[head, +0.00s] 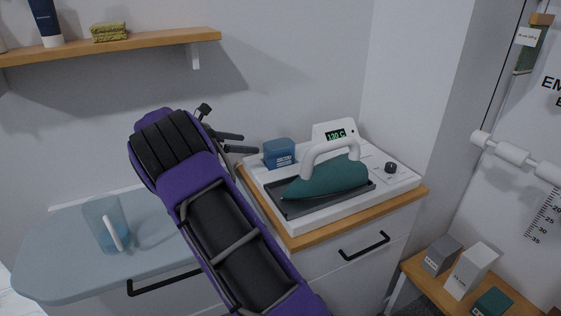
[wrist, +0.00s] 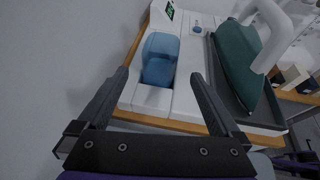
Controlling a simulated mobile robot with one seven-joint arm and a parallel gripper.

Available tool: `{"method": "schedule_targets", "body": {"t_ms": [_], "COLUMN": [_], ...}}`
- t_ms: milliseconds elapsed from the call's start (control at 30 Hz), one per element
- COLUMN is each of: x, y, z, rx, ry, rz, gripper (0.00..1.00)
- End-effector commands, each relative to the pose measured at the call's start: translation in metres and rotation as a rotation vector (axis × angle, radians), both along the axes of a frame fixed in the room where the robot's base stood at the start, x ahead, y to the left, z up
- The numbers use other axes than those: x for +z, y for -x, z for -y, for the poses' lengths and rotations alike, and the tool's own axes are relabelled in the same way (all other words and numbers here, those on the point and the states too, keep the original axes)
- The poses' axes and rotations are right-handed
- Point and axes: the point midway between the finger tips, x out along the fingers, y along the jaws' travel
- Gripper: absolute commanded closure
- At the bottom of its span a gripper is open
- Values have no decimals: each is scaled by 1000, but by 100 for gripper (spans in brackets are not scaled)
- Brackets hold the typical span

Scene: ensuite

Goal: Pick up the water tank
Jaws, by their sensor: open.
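The water tank (head: 279,153) is a small blue block-shaped container with a paler label. It sits at the back left of the white ironing station (head: 395,180). In the wrist view the tank (wrist: 160,58) stands upright in its white bay, beyond and between my fingertips. My gripper (head: 249,143) is open and empty, just left of the tank in the head view, with its two dark fingers pointing toward it. In the wrist view my gripper (wrist: 160,75) shows a finger on either side of the tank's line; no contact is visible.
A green iron (head: 328,180) rests on the station, right of the tank. A clear blue jug (head: 105,225) stands on the pale blue board (head: 60,265). A wooden shelf (head: 140,45) is above. The wall is close behind the tank.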

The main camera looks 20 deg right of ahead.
Motion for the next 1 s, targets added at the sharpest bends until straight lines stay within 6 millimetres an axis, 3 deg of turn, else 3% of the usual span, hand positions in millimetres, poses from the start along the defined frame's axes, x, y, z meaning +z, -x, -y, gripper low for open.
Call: {"method": "schedule_targets", "body": {"t_ms": [100, 300, 567, 833, 1000], "x": [-12, -23, -29, -45, -48], "y": [-3, -9, -10, -13, -15], "z": [26, 55, 68, 102, 110], "rx": [-5, -1, -1, -3, 0], "ry": [0, 0, 0, 0, 0], "rz": [-2, 1, 1, 1, 2], "gripper": [0, 0, 0, 0, 0]}}
